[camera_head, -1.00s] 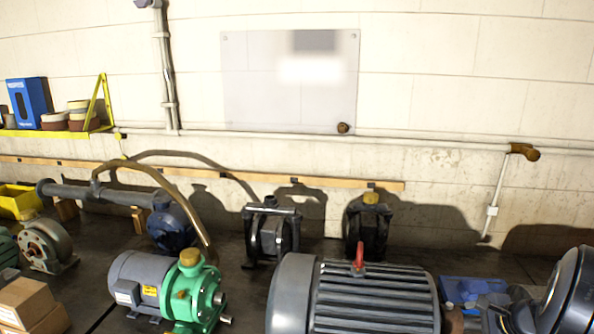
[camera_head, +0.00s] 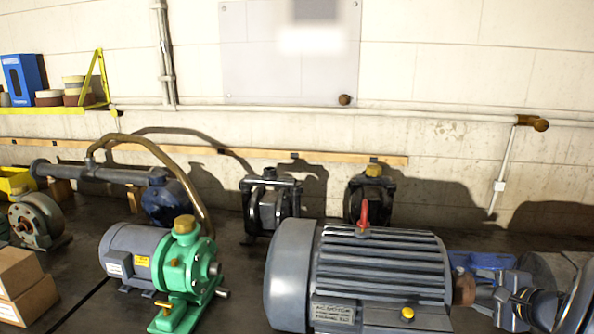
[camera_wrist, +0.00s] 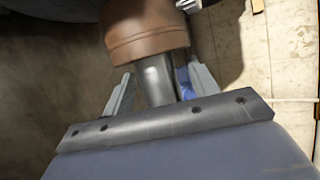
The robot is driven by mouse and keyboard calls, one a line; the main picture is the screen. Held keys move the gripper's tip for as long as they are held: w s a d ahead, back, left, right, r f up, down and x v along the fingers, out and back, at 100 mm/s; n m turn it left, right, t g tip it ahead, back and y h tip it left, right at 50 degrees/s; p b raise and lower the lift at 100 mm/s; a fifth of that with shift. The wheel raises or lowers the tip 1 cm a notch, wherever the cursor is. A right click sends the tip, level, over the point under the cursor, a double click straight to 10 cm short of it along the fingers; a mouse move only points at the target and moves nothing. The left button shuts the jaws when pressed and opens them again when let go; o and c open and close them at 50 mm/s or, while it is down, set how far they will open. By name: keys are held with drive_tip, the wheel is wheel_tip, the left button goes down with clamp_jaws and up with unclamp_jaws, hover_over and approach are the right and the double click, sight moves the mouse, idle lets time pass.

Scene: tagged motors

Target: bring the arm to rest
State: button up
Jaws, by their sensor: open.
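My gripper (camera_wrist: 158,78) is open in the wrist view, with one pale finger on each side of a grey shaft (camera_wrist: 153,80). The shaft leads to a brown collar (camera_wrist: 146,30). The collar (camera_head: 464,290) is at the right end of a large grey ribbed motor (camera_head: 375,262) in the head view. Small gaps seem to show between fingers and shaft. In the head view my gripper (camera_head: 482,297) is beside the collar, small and partly hard to make out; my arm runs off the lower right edge.
A green pump with a grey motor (camera_head: 135,248) stands left of the ribbed motor. Two dark pumps (camera_head: 268,205) (camera_head: 372,196) stand behind, near the wall. A blue object (camera_head: 480,261) lies close behind my gripper. Cardboard boxes (camera_head: 25,290) are at lower left.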

drive_tip(key=shift+f+n+t+b, duration=0.25)
drive_tip(key=shift+n+t+b, duration=0.25)
drive_tip(key=shift+t+b, duration=1.7)
drive_tip(key=shift+r+b, duration=0.15)
drive_tip(key=shift+b, duration=1.1)
drive_tip(key=shift+r, duration=0.1)
